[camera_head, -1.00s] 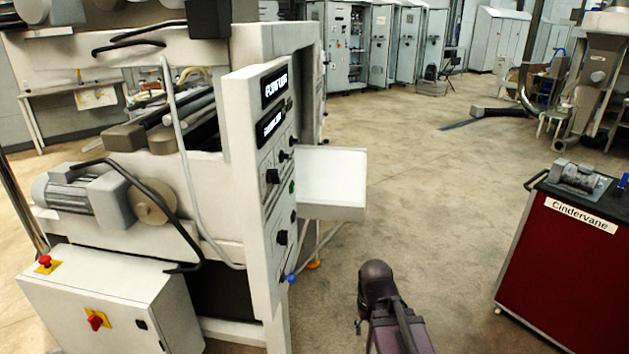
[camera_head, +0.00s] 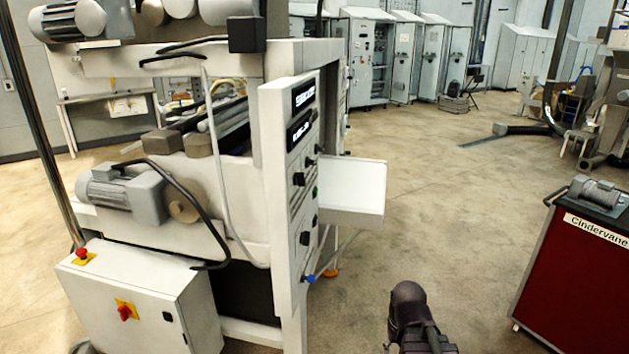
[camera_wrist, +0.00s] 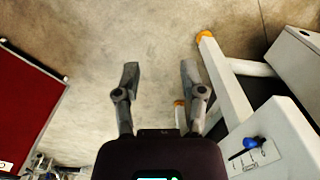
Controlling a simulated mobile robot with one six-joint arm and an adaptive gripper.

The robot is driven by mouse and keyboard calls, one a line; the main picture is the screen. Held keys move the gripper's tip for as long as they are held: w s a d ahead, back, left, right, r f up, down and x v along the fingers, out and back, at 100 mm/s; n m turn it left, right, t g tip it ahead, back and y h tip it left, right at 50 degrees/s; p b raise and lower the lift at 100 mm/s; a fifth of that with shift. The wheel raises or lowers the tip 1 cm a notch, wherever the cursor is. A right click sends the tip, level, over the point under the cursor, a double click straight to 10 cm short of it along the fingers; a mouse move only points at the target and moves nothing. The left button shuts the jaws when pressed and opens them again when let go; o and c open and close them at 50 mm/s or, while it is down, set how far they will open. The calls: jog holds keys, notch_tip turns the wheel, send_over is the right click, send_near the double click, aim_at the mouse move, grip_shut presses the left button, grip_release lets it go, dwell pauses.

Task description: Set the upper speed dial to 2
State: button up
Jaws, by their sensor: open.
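The sheeter's control panel (camera_head: 287,190) is a tall white face, seen at a steep angle in the head view. It has two lit displays near its top and several black knobs below. A larger black dial (camera_head: 298,179) is in the upper half and another (camera_head: 304,238) lower down. Their markings are too small to read, so I cannot tell their settings. In the wrist view, my gripper (camera_wrist: 160,72) is open and empty above bare floor, apart from the panel. A blue-knobbed lever (camera_wrist: 250,143) shows to its right. In the head view, my arm hides the fingers.
A white tray (camera_head: 353,190) juts out beside the panel. A grey-white box with a red switch (camera_head: 138,308) stands at lower left. A red cart (camera_head: 580,275) stands at right. Open floor lies between cart and machine.

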jog(key=shift+a, duration=0.15)
jog(key=m+t+y+p, duration=0.3)
jog(key=m+y+p, duration=1.3)
jog(key=y, duration=0.2)
send_near(301, 179)
jog(key=d, duration=0.5)
jog(key=w+a, duration=0.2)
jog(key=a, duration=1.1)
jog(key=shift+w+a, duration=0.15)
jog(key=shift+a, duration=0.1)
